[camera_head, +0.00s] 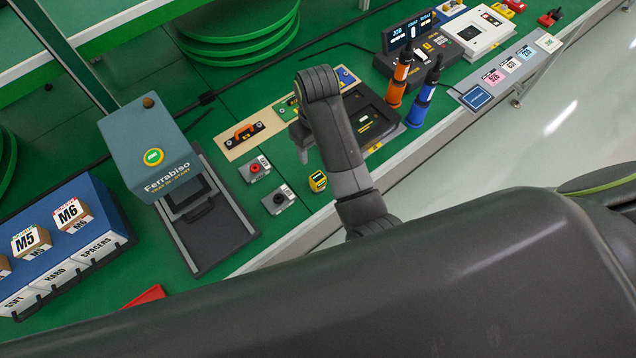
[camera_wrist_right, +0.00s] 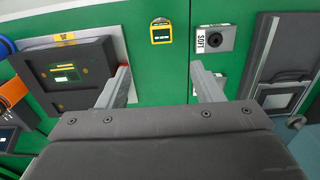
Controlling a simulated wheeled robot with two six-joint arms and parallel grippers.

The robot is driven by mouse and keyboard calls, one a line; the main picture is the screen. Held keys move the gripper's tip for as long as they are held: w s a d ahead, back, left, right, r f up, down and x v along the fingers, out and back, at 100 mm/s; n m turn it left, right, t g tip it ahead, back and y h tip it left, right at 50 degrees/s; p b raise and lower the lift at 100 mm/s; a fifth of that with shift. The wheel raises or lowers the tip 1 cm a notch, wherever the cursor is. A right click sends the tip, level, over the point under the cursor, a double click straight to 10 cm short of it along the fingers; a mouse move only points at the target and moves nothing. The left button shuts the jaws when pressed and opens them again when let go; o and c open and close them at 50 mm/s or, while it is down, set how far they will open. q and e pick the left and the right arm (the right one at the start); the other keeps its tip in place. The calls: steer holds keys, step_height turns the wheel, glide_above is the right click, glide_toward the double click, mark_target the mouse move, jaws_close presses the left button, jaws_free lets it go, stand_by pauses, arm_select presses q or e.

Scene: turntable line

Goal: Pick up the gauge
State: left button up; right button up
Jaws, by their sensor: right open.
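The gauge, a small yellow device with a dark face (camera_head: 318,181), stands on the green bench near its front edge, beside a grey button box. In the right wrist view the gauge (camera_wrist_right: 161,31) is upright in the picture, beyond the fingertips and roughly centred between them. My right gripper (camera_wrist_right: 163,78) is open and empty, its two grey fingers apart with green bench between them. In the head view my right gripper (camera_head: 301,138) is partly hidden by its own arm, above the bench and behind the gauge. My left gripper is not in view.
Two grey button boxes, one with a red button (camera_head: 256,169) and one with a black button (camera_head: 278,199), sit left of the gauge. A dark panel device (camera_head: 369,121) and orange (camera_head: 398,80) and blue (camera_head: 423,98) tools stand to the right. A Ferrabiso machine (camera_head: 150,145) is at left.

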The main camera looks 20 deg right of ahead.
steer(key=p, duration=0.1)
glide_above(317, 177)
steer(key=f, duration=0.8)
steer(key=shift+w+d, duration=0.15)
steer(key=shift+w, duration=0.1)
steer(key=shift+f, duration=0.65)
steer(key=f, duration=0.1)
steer(key=f+p, duration=0.1)
steer(key=f, duration=0.2)
steer(key=shift+s, duration=0.3)
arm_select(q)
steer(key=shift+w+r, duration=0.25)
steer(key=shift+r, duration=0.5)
arm_select(e)
steer(key=shift+f, duration=0.35)
steer(key=c, duration=1.2)
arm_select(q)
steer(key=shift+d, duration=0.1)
arm_select(e)
steer(key=shift+w+r, duration=0.1)
